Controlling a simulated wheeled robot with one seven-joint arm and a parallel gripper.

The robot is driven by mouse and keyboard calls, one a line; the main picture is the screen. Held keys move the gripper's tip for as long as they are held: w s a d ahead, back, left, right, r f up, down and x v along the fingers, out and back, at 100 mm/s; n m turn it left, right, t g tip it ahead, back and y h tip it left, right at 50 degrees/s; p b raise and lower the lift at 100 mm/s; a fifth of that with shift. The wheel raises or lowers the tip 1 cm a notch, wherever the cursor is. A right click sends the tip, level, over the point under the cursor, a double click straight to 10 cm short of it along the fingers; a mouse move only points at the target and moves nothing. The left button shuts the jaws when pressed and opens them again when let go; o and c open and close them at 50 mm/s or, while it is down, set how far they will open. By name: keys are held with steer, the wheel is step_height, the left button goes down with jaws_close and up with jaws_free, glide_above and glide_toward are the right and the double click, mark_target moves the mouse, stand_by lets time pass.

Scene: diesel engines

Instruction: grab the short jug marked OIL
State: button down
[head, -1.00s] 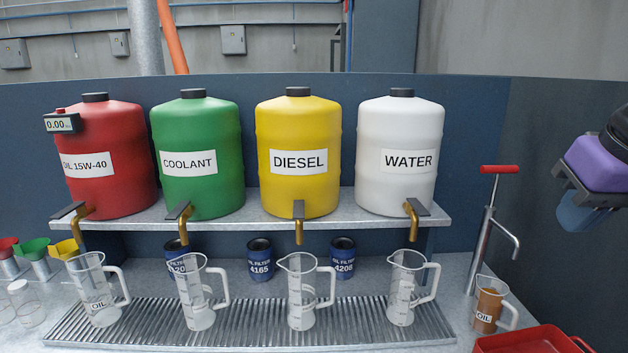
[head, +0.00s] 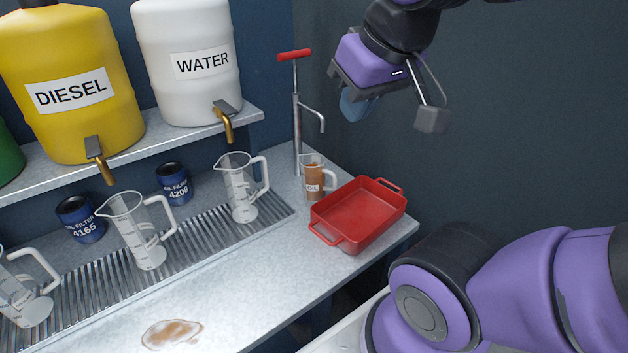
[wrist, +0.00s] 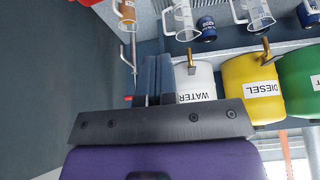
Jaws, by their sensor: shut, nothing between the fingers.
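The short jug marked OIL (head: 316,188) is a clear handled jug with brown liquid in it. It stands upright on the metal bench, between the hand pump and the red tray, its handle toward the right. It also shows at the top of the wrist view (wrist: 127,12). My gripper (head: 355,106) is shut and empty, with blue fingers, raised above the bench and apart from the jug. The shut fingers show in the wrist view (wrist: 153,75).
A red tray (head: 358,212) sits right of the jug at the bench edge. A hand pump (head: 297,130) stands behind it. Tall clear jugs (head: 240,190) stand on the grate to the left, below the shelf (head: 190,130) with drums. A brown spill (head: 172,334) lies in front.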

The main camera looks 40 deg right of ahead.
stand_by(0.4)
steer(key=c, duration=1.4)
jaws_free()
steer(key=shift+w, duration=0.15)
steer(key=o, duration=1.4)
steer(key=w+d+f+h, duration=0.1)
steer(key=w+f, duration=0.1)
steer(key=w, duration=0.4)
steer(key=shift+w+d, duration=0.4)
steer(key=m, duration=0.1)
glide_toward(316, 161)
steer(key=s+a+r, duration=0.3)
steer(key=s+r, duration=0.1)
steer(key=r, duration=0.1)
steer(key=shift+g+y, duration=0.3)
steer(key=shift+g, duration=0.1)
steer(key=shift+d+x, duration=0.15)
steer(key=shift+x, duration=2.7)
steer(key=shift+d+x, duration=0.15)
steer(key=shift+x, duration=2.75)
